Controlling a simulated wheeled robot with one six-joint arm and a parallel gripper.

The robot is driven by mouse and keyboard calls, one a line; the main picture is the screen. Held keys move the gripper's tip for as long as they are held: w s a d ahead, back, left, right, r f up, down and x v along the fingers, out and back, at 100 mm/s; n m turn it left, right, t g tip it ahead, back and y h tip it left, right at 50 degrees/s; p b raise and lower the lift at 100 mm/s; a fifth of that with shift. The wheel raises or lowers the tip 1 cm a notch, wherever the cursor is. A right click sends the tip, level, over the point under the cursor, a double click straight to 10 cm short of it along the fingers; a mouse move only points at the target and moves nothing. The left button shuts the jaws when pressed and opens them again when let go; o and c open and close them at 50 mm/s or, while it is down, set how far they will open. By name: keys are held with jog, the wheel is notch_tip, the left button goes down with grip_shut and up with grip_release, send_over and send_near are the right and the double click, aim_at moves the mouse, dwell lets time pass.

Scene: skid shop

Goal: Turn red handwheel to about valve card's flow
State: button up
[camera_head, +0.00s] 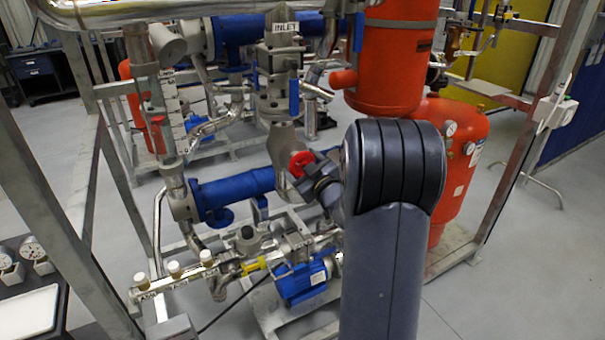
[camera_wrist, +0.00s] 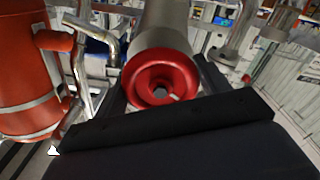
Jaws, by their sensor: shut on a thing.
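The red handwheel (camera_head: 301,163) shows partly in the head view, just left of my gripper (camera_head: 310,174). In the wrist view the handwheel (camera_wrist: 139,83) faces the camera, round with a dark hub hole and a small pale mark on its lower right face. It sits at the end of a thick grey cylindrical body. My gripper (camera_wrist: 162,88) is shut on the handwheel, with one dark finger at each side of its rim. The dark gripper body covers the bottom of the wrist view. I cannot make out a valve card with a readable flow value.
A red tank (camera_head: 392,60) stands close behind my arm, and a red vessel (camera_wrist: 25,75) is at the wrist view's left. Open floor (camera_head: 525,250) lies at right.

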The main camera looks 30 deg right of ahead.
dwell(0.4)
jog(key=o, duration=1)
jog(key=shift+c, duration=0.2)
jog(key=s+b, duration=0.2)
jog(key=s, duration=0.8)
jog(key=shift+s+d, duration=0.15)
jog(key=shift+s, duration=0.25)
